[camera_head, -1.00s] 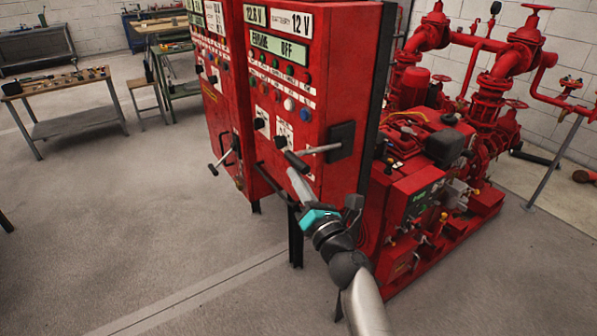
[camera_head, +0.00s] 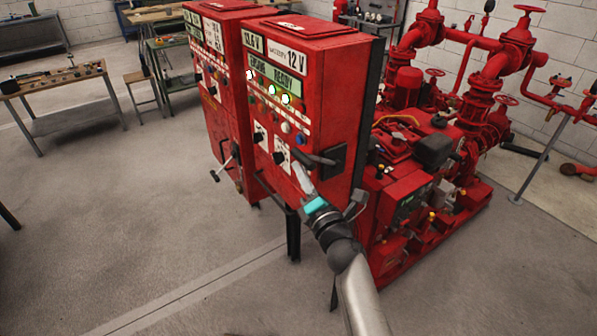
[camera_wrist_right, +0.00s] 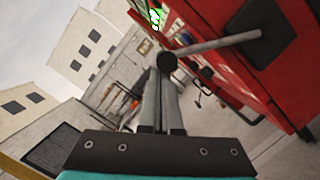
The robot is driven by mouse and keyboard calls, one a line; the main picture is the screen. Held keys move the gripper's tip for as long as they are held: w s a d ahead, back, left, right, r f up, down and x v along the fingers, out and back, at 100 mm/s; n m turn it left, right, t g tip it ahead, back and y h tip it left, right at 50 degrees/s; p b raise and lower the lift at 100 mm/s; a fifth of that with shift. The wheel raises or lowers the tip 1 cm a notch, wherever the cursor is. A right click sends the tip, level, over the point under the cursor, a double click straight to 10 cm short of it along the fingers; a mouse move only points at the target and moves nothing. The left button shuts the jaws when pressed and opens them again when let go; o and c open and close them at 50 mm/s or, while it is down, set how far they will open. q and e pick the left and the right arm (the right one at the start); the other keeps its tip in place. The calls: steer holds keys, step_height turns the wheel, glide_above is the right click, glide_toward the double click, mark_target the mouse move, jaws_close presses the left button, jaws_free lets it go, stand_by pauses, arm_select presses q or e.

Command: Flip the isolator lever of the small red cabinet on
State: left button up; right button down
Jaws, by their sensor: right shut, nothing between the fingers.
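The small red cabinet (camera_head: 335,75) stands in the middle of the head view. Its display (camera_head: 275,75) reads "ENGINE READY" and several lamps glow green or white. The isolator lever (camera_head: 318,159) sticks out from a black plate (camera_head: 331,165) on its side. In the right wrist view, the lever is a grey rod (camera_wrist_right: 215,45) with a black knob (camera_wrist_right: 167,62). My right gripper (camera_head: 297,168) is shut and empty, just below the lever in the head view. In the wrist view its fingertips (camera_wrist_right: 164,76) are at the knob; I cannot tell whether they touch. My left gripper is not in view.
A second red cabinet (camera_head: 213,65) with its own lever (camera_head: 225,168) stands at the left. Red pumps and pipes (camera_head: 485,85) fill the right. A workbench (camera_head: 55,85) stands at far left. The floor in front is clear.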

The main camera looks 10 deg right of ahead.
steer(key=shift+d+r, duration=0.1)
steer(key=shift+r, duration=0.25)
stand_by(0.3)
steer(key=s+d+f+b, duration=0.1)
steer(key=s+d+f, duration=0.1)
steer(key=s, duration=1.3)
steer(key=shift+f, duration=0.25)
steer(key=shift+f, duration=0.1)
